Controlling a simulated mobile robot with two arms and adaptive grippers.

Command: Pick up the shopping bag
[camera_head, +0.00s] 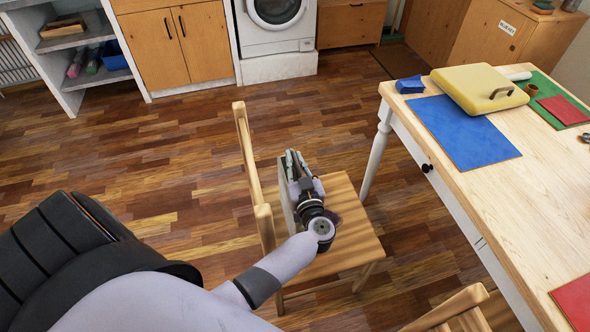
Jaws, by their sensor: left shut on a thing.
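A thin, pale grey-green upright thing, which looks like the shopping bag (285,198), stands at the seat of a wooden chair (347,232) in the middle of the view. My left gripper (298,168) comes over the chair from the lower left and is shut on the bag's upper part. The gripper and wrist hide much of the bag, and I cannot tell whether its bottom touches the seat. My right gripper is not in view.
A wooden table (505,205) stands at the right, with a yellow case (478,86), a blue mat (462,132) and a blue block (410,85). Another chair (455,312) shows at the bottom. Cabinets (175,45) and a washing machine (276,25) line the back. The floor between is clear.

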